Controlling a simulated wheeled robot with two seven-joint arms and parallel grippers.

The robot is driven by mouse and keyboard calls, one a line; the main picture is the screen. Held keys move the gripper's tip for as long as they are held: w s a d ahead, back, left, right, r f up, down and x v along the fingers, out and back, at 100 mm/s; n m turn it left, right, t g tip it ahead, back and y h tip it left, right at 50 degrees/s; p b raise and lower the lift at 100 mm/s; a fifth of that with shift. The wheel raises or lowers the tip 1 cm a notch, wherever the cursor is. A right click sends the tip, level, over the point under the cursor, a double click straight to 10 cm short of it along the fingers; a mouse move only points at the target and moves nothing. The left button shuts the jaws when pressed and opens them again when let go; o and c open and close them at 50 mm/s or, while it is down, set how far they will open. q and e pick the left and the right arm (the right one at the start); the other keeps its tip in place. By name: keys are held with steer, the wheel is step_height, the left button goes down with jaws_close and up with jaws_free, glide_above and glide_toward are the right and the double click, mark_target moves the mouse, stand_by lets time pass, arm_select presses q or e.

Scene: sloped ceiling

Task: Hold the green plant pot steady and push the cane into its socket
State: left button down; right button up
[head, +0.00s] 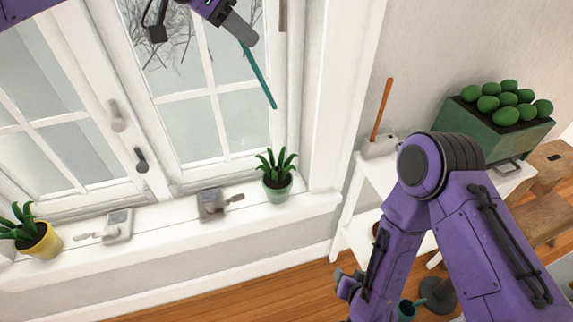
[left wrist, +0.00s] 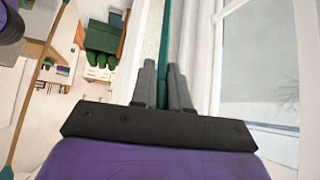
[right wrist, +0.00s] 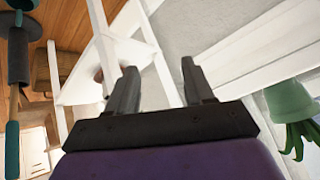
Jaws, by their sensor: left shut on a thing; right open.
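The green plant pot (head: 277,191) stands upright on the white windowsill with a spiky plant in it. It also shows at the right edge of the right wrist view (right wrist: 291,101). My left gripper (head: 243,35) is high in front of the window, shut on the teal cane (head: 258,75). The cane slants down to the right, its lower tip in the air above the pot. In the left wrist view the cane (left wrist: 165,40) runs between the fingers. My right gripper (right wrist: 155,80) is open and empty, below the sill and apart from the pot. I cannot make out the socket.
A yellow pot (head: 40,243) with a plant stands at the sill's left end. Two grey metal fittings, one (head: 117,226) nearer the yellow pot and one (head: 212,204) nearer the green pot, lie between them. A white shelf (head: 378,170) and a green planter (head: 490,130) are at the right.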

arm_select(q)
steer(key=shift+d, duration=0.1)
arm_select(e)
steer(key=w+a+r+n+t+y, duration=0.4)
steer(key=w+a+r+t, duration=0.2)
steer(key=w+a+r, duration=0.45)
steer(key=n+t, duration=0.3)
glide_toward(278, 173)
steer(key=w, duration=0.1)
steer(key=shift+y, duration=0.3)
steer(key=x, duration=1.2)
jaws_close()
